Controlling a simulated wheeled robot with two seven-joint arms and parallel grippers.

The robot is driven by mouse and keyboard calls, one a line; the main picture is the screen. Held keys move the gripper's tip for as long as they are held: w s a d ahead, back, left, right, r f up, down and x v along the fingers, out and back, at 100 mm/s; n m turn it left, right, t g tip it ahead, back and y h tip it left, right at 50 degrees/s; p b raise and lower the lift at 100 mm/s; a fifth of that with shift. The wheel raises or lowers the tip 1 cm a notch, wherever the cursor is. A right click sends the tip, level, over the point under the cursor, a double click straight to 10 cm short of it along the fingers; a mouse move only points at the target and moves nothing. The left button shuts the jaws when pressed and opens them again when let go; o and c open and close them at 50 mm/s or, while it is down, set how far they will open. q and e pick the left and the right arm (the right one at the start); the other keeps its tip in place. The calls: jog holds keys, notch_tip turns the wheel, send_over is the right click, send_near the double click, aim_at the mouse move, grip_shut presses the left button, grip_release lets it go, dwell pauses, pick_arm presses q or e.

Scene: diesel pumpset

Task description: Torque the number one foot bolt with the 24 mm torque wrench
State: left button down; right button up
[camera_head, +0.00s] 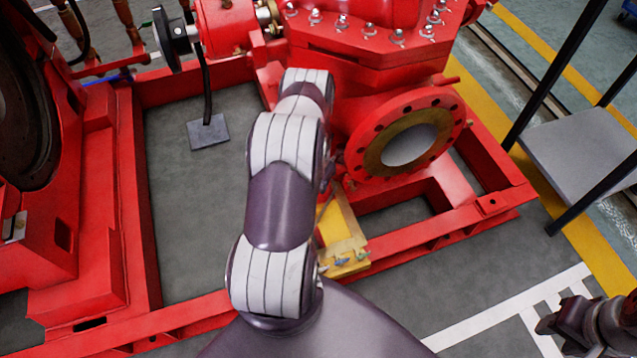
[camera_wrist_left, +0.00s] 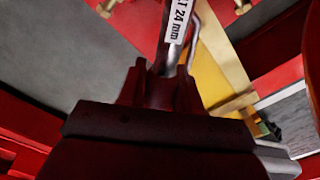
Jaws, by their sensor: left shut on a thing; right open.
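My left arm reaches up the middle of the head view and hides its own gripper there. In the left wrist view, my left gripper (camera_wrist_left: 160,88) is shut on the torque wrench (camera_wrist_left: 178,22), whose white label reads 24 mm. The wrench extends away past the top of that view, so its far end is hidden. Brass-coloured bolts (camera_wrist_left: 243,6) show on red metal at the top edge; I cannot tell which is number one or whether the wrench touches a bolt. My right gripper (camera_head: 547,322) is at the lower right of the head view, open and empty, away from the pump.
The red pump (camera_head: 405,135) stands on a red base frame (camera_head: 450,232) with its flange facing me. A yellow tray (camera_head: 336,222) with small items lies beside my left arm. A grey-topped stand (camera_head: 580,150) is at right. Grey floor (camera_head: 200,240) shows inside the frame.

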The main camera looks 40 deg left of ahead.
pick_arm(q)
jog(key=shift+r+p, duration=2)
jog(key=shift+r, duration=0.55)
jog(key=shift+f, duration=0.1)
